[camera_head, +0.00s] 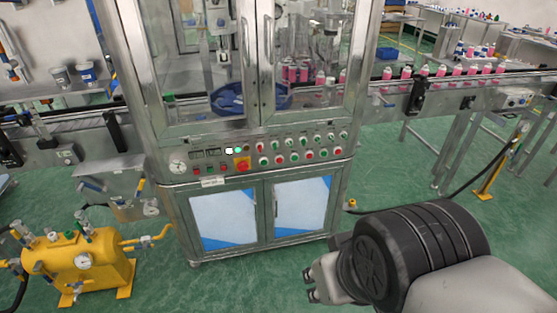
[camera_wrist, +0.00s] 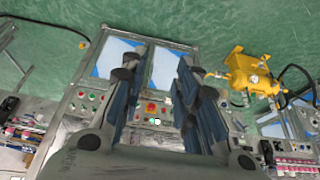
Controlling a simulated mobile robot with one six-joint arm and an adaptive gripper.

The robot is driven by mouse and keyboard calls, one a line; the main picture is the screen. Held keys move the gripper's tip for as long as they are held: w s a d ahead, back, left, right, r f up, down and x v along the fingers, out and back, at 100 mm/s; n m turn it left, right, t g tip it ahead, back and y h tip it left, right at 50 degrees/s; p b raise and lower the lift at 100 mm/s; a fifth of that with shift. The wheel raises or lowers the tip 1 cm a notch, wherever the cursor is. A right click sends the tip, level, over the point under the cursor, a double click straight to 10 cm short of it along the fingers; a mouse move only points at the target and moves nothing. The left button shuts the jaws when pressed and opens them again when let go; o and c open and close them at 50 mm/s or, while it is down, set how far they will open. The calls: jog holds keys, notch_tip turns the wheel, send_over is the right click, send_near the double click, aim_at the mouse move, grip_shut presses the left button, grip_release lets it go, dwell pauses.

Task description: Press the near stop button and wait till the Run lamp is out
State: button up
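The red stop button on a yellow plate (camera_head: 242,163) is on the front control panel of the crimping machine. It also shows between my fingers in the wrist view (camera_wrist: 151,107), where the picture is turned upside down. A green lamp (camera_head: 238,150) is lit just above the button, beside a bright white lamp or display (camera_head: 229,151). Their labels are too small to read, so I cannot tell for certain which is the Run lamp. My gripper (camera_head: 309,285) is at the lower right, well apart from the panel. In the wrist view its fingers (camera_wrist: 155,72) are spread and empty.
Several small green and red buttons (camera_head: 300,150) line the panel to the right. Glass doors stand above; cabinet doors (camera_head: 222,218) are below. A yellow tank (camera_head: 82,262) stands at the left. A conveyor with pink cans (camera_head: 457,71) runs right. Green floor before the cabinet is clear.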

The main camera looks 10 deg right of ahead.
grip_shut()
dwell(1.4)
